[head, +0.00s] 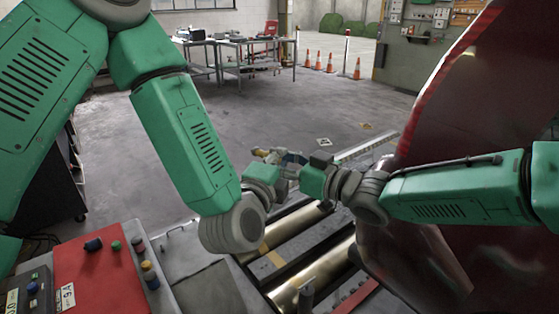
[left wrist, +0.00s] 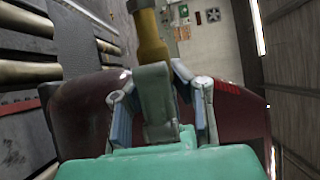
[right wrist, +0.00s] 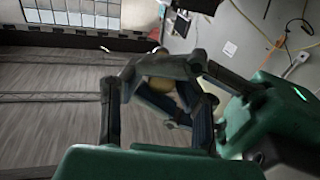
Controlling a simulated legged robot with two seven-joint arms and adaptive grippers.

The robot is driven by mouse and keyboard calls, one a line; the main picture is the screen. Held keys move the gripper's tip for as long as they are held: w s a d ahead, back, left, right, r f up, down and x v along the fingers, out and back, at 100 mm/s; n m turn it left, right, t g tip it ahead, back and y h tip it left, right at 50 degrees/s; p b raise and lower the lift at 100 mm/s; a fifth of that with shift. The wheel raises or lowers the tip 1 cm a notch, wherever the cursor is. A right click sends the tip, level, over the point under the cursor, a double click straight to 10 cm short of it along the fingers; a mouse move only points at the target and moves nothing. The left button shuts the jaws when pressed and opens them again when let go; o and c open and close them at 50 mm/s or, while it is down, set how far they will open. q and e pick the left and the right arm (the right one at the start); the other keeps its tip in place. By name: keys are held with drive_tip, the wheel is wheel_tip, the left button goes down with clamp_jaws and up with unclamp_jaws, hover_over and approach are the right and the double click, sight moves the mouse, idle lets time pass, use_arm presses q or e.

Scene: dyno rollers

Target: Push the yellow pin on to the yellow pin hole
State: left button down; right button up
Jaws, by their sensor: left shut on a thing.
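The yellow pin (left wrist: 150,35) shows in the left wrist view, beyond a grey block between the finger pads of my left gripper (left wrist: 160,95). In the head view a small yellow part (head: 257,152) shows at the left gripper's tip. My left gripper is shut on the pin, held above the rollers. My right gripper (right wrist: 158,100) is close beside it, with its fingers apart and a brownish rounded part (right wrist: 162,86) seen between or behind them. It also shows in the head view (head: 300,165). I cannot make out the yellow pin hole.
Brass rollers (head: 318,268) lie below the grippers, with a yellow mark (head: 264,249) on the frame between them. A dark red curved body (head: 430,130) stands close at the right. A red control box (head: 95,270) is at the lower left.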

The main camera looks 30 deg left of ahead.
drive_tip(key=shift+o, duration=1.2)
drive_tip(key=s+d, duration=0.1)
drive_tip(key=d, duration=1)
drive_tip(key=shift+s+d, duration=0.25)
drive_tip(key=shift+d, duration=0.1)
drive_tip(key=shift+f, duration=0.15)
